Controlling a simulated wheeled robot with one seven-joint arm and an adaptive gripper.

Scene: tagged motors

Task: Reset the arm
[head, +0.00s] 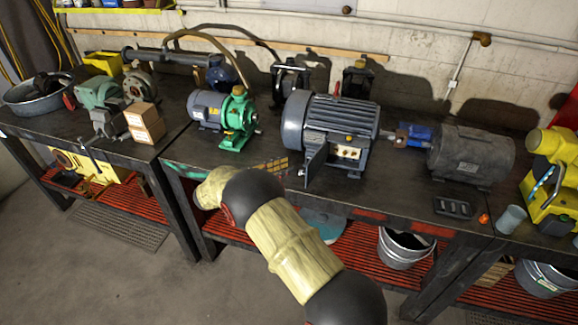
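My arm (283,240) enters at the bottom of the head view and reaches up and left to the front edge of the middle workbench (400,195). Its cream and black links show, bent near the bench edge. My gripper cannot be made out; the visible links end in a cream section (211,188) by the bench edge. On the bench stand a green and blue-grey pump motor (237,118), a large grey motor (335,125) with an open terminal box, and a dark motor (470,153) with a blue part at its left.
A left bench holds a vise (100,95), a cardboard box (145,123) and a metal tub (38,92). A yellow machine (553,175) and a grey cup (511,219) are at right. Buckets (402,250) stand on the red lower shelf.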

